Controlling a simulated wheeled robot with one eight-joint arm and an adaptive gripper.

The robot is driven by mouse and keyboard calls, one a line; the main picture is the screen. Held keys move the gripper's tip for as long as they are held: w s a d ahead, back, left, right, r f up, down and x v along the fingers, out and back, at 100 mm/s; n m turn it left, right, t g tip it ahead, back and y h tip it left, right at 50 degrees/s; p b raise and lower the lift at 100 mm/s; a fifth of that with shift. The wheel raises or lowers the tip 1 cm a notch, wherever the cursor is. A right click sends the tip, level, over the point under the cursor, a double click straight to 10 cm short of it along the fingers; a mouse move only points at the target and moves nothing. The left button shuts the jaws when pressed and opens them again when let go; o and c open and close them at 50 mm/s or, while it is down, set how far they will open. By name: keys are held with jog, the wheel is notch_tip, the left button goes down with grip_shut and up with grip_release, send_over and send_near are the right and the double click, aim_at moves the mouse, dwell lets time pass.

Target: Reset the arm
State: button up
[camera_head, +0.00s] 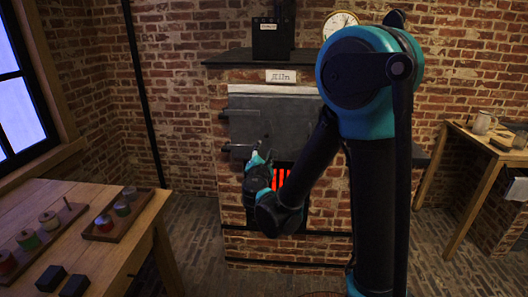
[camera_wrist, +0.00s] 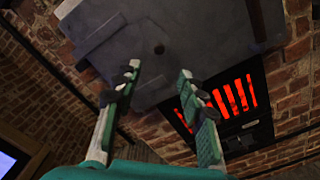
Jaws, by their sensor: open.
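My gripper (camera_wrist: 158,85) is open and empty in the wrist view, its two fingers spread apart. It points at the grey metal door (camera_wrist: 200,35) of the brick kiln, with the glowing red grate (camera_wrist: 222,101) to the right. In the head view my gripper (camera_head: 262,158) is in front of the kiln, beside the grate (camera_head: 281,178) and just below the grey door (camera_head: 270,122). I cannot tell whether it touches the kiln. My arm reaches across the right half of the head view and hides part of the kiln.
A wooden table (camera_head: 100,247) at left holds a tray (camera_head: 122,222) of jars, several spools and two black blocks (camera_head: 50,279). A workbench (camera_head: 480,140) with a mug stands at right. A black box (camera_head: 271,38) sits on the kiln top. Floor between table and kiln is clear.

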jog(key=s+d+f+m+g+h, duration=0.1)
jog(key=s+d+f+m+g, duration=0.2)
jog(key=d, duration=0.4)
jog(key=s+d+f+m+g+h, duration=0.1)
jog(key=d+f+m+g+h, duration=0.1)
jog(key=d+m, duration=0.45)
jog(key=s+d+f+m+g+h, duration=0.1)
jog(key=s+d+f+m+g, duration=0.2)
jog(key=d, duration=0.5)
jog(key=s+d+f+m+g+y, duration=0.1)
jog(key=s+f+m+g+y, duration=0.1)
jog(key=s+f+m, duration=0.3)
jog(key=s+d+f+m+g+y, duration=0.1)
jog(key=s+f+m+g+y, duration=0.1)
jog(key=s+f+m, duration=0.3)
jog(key=s+m+g, duration=0.1)
jog(key=s+m, duration=0.3)
jog(key=s, duration=0.4)
jog(key=shift+d+g+y, duration=0.3)
jog(key=shift+g, duration=0.1)
